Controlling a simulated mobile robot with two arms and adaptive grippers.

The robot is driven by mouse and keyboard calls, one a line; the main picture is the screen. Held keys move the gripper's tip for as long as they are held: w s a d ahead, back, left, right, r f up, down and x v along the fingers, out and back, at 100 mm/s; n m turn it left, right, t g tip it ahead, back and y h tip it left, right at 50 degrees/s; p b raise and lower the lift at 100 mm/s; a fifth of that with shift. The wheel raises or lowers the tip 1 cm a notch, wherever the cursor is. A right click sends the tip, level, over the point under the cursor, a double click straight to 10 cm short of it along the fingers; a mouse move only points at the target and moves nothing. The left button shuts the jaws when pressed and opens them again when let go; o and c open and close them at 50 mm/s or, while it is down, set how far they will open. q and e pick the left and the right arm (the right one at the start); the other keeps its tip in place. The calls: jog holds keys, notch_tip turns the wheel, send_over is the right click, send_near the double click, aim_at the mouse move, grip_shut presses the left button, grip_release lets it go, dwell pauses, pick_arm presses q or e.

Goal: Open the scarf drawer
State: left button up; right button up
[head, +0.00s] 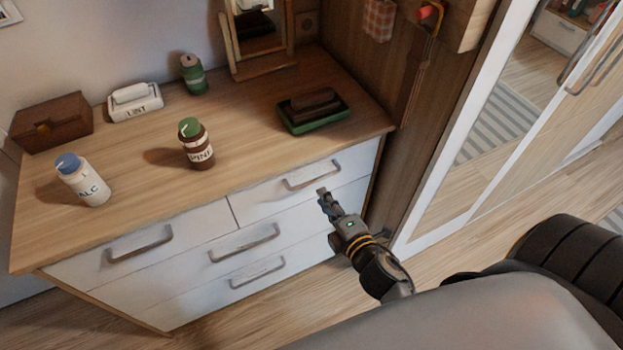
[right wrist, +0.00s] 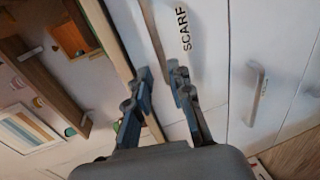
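The scarf drawer (head: 290,194) is the upper right white drawer of the dresser. It looks shut, flush with the front. The word SCARF (right wrist: 184,28) shows on its face in the right wrist view, beside its bar handle (right wrist: 153,38). The handle also shows in the head view (head: 313,176). My right gripper (head: 323,193) is in front of this drawer, close to the handle's right end. In the right wrist view its two fingers (right wrist: 162,73) are apart with nothing between them. Contact with the handle cannot be told. My left gripper is not in view.
The wooden dresser top (head: 245,128) carries a green-and-brown tray (head: 313,114), a brown bottle (head: 197,148), a white bottle (head: 84,181), a brown box (head: 52,122) and a green tin (head: 193,75). A mirrored wardrobe (head: 500,115) stands at right.

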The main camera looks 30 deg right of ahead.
aim_at(311, 181)
jog(key=x, duration=0.8)
jog(key=shift+p, duration=0.3)
jog(key=shift+c, duration=0.4)
jog(key=shift+s, duration=0.1)
grip_shut()
